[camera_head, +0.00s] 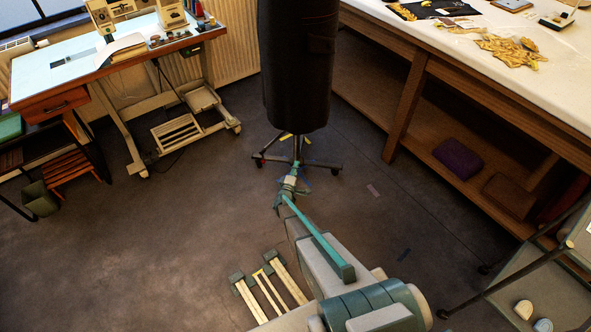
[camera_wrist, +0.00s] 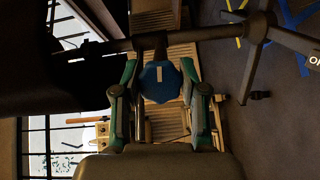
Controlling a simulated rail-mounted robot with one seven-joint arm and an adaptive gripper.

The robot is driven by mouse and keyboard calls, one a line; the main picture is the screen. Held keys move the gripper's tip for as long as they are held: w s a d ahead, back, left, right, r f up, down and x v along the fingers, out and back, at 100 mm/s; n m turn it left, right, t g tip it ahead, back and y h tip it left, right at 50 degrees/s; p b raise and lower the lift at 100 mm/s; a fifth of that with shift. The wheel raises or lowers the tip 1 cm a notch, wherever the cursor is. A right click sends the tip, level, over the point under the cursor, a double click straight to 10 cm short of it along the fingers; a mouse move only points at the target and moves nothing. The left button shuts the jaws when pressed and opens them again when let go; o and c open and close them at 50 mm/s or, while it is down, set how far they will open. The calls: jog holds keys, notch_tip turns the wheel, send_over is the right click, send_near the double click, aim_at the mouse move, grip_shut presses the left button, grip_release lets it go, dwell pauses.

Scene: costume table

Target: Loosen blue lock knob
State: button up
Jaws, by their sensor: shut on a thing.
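The blue lock knob (camera_wrist: 152,84) is faceted, with a pale stripe on its face. In the wrist view it sits between the two green-and-grey fingers of my gripper (camera_wrist: 160,88), which is shut on it. The knob is on the dark pole (camera_wrist: 205,34) of a wheeled stand. In the head view my gripper (camera_head: 289,183) is low at the stand, below the hem of the dark garment form (camera_head: 298,70). The knob cannot be made out in the head view.
The stand's wheeled legs (camera_head: 326,166) spread close around my gripper. A long worktable (camera_head: 445,75) with a lower shelf stands at the right. A sewing table (camera_head: 105,70) is at the upper left. The floor (camera_head: 130,235) at the left is mostly clear.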

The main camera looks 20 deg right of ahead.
jog(key=shift+n, duration=0.5)
jog(key=o, duration=1.2)
jog(key=shift+c, duration=0.2)
jog(key=shift+a, duration=0.1)
jog(key=v, duration=1.2)
jog(key=shift+f, duration=0.2)
